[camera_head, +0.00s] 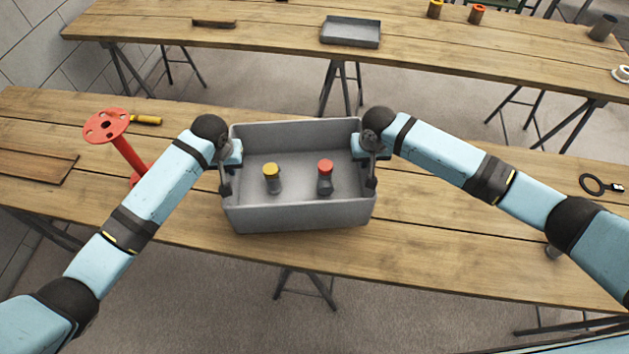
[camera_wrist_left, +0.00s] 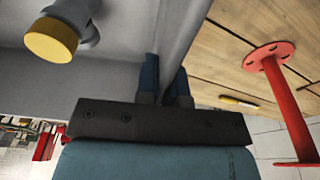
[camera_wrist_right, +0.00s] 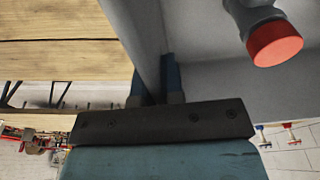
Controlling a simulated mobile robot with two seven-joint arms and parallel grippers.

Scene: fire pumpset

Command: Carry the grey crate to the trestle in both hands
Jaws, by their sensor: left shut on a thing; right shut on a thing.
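The grey crate (camera_head: 300,217) is an open box in the middle of the head view, over the near wooden trestle table (camera_head: 450,235). I cannot tell whether its base touches the boards. It looks about level. Inside stand a yellow-capped fitting (camera_head: 271,178) and a red-capped fitting (camera_head: 325,177). My left gripper (camera_head: 226,182) is shut on the crate's left wall; its fingers straddle the wall in the left wrist view (camera_wrist_left: 165,82). My right gripper (camera_head: 371,178) is shut on the right wall, also seen in the right wrist view (camera_wrist_right: 154,82).
A red flanged stand (camera_head: 107,126) and a yellow-handled tool (camera_head: 146,120) are left of the crate. A brown board (camera_head: 35,165) lies further left. A black ring tool (camera_head: 592,184) lies far right. Behind, across a floor gap, another trestle table (camera_head: 270,30) holds a grey tray (camera_head: 350,32).

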